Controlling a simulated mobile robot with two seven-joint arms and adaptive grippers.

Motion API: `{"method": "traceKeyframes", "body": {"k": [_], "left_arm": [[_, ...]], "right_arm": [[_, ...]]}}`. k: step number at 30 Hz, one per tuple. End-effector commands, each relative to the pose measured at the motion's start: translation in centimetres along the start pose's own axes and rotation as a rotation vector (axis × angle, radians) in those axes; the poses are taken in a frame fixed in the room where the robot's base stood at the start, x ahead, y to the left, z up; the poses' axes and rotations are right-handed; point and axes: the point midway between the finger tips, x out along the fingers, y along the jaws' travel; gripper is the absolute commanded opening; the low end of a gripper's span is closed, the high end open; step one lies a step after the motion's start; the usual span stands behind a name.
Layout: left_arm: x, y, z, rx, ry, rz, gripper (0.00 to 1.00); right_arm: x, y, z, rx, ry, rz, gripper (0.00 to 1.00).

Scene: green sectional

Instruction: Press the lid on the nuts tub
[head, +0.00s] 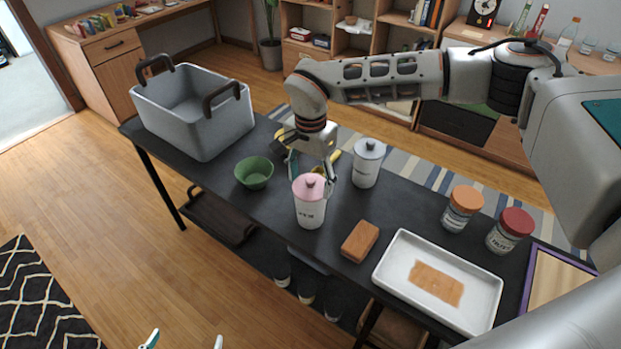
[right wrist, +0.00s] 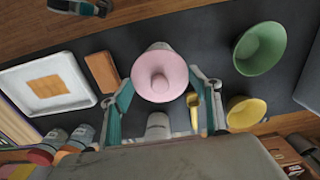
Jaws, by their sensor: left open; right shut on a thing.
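A white tub (head: 310,212) with blurred dark lettering stands upright near the front edge of the dark table, and I take it as the nuts tub. A pink knobbed lid (head: 309,187) is at its mouth; whether it is fully seated I cannot tell. My right gripper (head: 313,174) comes down from behind, its fingertips against opposite sides of the pink lid. In the right wrist view the lid (right wrist: 160,73) lies between the teal-padded fingers and hides most of the tub. My left gripper (head: 184,341) is open and empty at the bottom edge, away from the table.
A green bowl (head: 254,172) stands left of the tub, a grey-lidded canister (head: 367,162) behind right, a brown block (head: 360,241) and white tray (head: 395,270) right. A yellow bowl (right wrist: 246,112) is near the gripper. A grey bin (head: 205,130) and two jars stand farther off.

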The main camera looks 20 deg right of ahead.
Motion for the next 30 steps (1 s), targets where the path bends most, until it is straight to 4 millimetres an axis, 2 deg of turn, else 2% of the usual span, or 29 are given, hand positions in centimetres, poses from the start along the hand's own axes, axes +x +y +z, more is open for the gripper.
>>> {"method": "traceKeyframes", "body": {"k": [5,6,8,15,18,30], "left_arm": [[0.01,0.0,0.03,0.0,-0.001,0.0,0.95],[0.01,0.0,0.04,0.0,-0.001,0.0,0.95],[0.01,0.0,0.04,0.0,-0.001,0.0,0.95],[0.01,0.01,0.07,0.0,-0.001,0.0,0.95],[0.01,0.01,0.07,0.0,-0.001,0.0,0.95],[-0.07,-0.01,-0.02,0.0,-0.002,0.0,0.95]], "right_arm": [[0.0,-0.01,0.0,0.0,0.0,0.0,0.47],[0.0,-0.01,0.0,0.0,0.0,0.0,0.69],[0.0,-0.01,0.0,0.0,0.0,0.0,0.81],[0.0,-0.01,-0.01,-0.001,0.0,0.0,0.81],[0.01,0.0,-0.01,-0.001,0.0,0.0,0.98],[-0.18,-0.01,-0.01,-0.001,0.001,0.0,0.98]]}}
